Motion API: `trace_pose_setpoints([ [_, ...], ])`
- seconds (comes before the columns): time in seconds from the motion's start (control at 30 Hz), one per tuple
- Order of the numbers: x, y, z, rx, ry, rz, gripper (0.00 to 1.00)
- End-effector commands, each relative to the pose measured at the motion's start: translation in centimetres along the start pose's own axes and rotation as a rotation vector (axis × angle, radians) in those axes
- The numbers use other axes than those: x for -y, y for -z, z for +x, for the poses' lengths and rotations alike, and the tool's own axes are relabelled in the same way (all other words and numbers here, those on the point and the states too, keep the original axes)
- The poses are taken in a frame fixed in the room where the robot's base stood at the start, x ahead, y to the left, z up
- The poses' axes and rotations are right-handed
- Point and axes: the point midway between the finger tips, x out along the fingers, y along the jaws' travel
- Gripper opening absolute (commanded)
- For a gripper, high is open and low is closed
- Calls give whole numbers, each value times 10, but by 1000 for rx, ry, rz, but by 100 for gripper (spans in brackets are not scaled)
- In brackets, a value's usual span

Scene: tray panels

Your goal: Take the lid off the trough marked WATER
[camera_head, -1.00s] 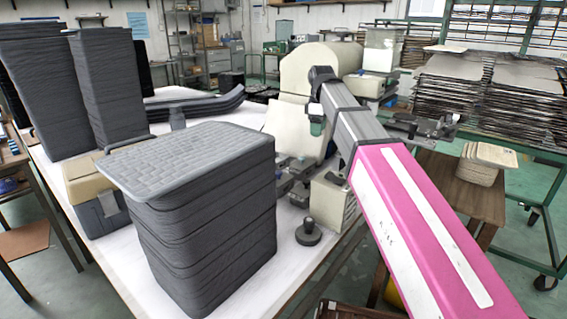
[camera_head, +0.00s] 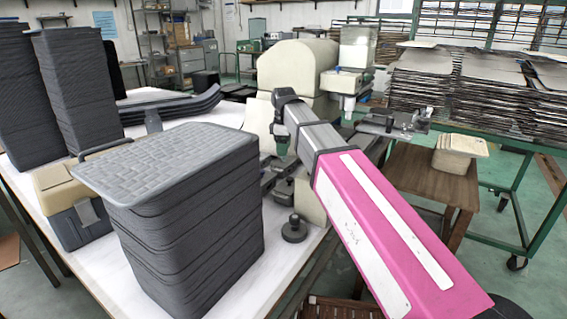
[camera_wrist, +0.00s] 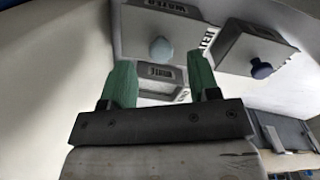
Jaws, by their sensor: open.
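My gripper (camera_wrist: 160,66) shows its two green fingers in the wrist view, apart with nothing held between them. Beyond the fingers is a pale lid with a light blue knob (camera_wrist: 161,49), seen between and above the fingertips. In the head view my gripper (camera_head: 281,143) points down beside the beige machine, and the troughs cannot be made out.
A tall stack of dark grey trays (camera_head: 185,225) stands on the white table (camera_head: 105,255), left of my arm. A beige machine (camera_head: 297,68) stands behind my gripper. A small black knobbed piece (camera_head: 294,229) lies near the table edge. A wooden stool (camera_head: 425,183) is at right.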

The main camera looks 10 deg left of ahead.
Motion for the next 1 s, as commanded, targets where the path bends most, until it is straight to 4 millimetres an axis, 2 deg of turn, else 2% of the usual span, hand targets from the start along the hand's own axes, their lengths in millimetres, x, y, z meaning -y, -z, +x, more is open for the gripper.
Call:
trace_pose_setpoints([
  [0.1, 3, -1, 18, 1, 2, 0, 56],
  [0.23, 2, 0, 32, 0, 1, 0, 56],
  [0.5, 2, 0, 36, 0, 0, 0, 56],
  [0.57, 2, 0, 36, 0, 0, 0, 39],
  [0.6, 1, 0, 36, 0, 0, 0, 26],
  [0.67, 1, 0, 36, 0, 0, 0, 7],
  [0.7, 1, 0, 36, 0, 0, 0, 4],
  [1.0, 1, 0, 35, 0, 0, 0, 3],
])
